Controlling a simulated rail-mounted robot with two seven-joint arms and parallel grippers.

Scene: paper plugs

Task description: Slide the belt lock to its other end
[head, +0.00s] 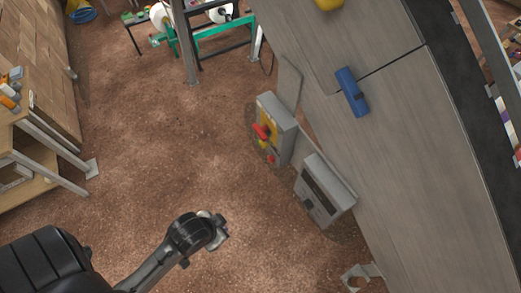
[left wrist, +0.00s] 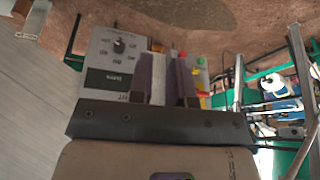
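Two grey control boxes hang beside the long grey table. One box (head: 284,113) has a yellow panel with a red switch (head: 262,131); the other box (head: 334,173) has a dark display. No part in view can be identified surely as the belt lock. My left gripper (head: 217,230) is in the air over the floor, left of the boxes and apart from them. In the left wrist view its two fingers (left wrist: 167,78) are close together, with no object visible between them. They partly cover a grey box with a knob and display (left wrist: 100,78). My right gripper is not in view.
The grey table (head: 400,150) fills the right side, with a blue cylindrical object (head: 352,91) on it. A wooden workbench (head: 40,160) stands at the left. A green-framed machine (head: 195,35) is at the back. Brown floor (head: 170,140) lies open between them.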

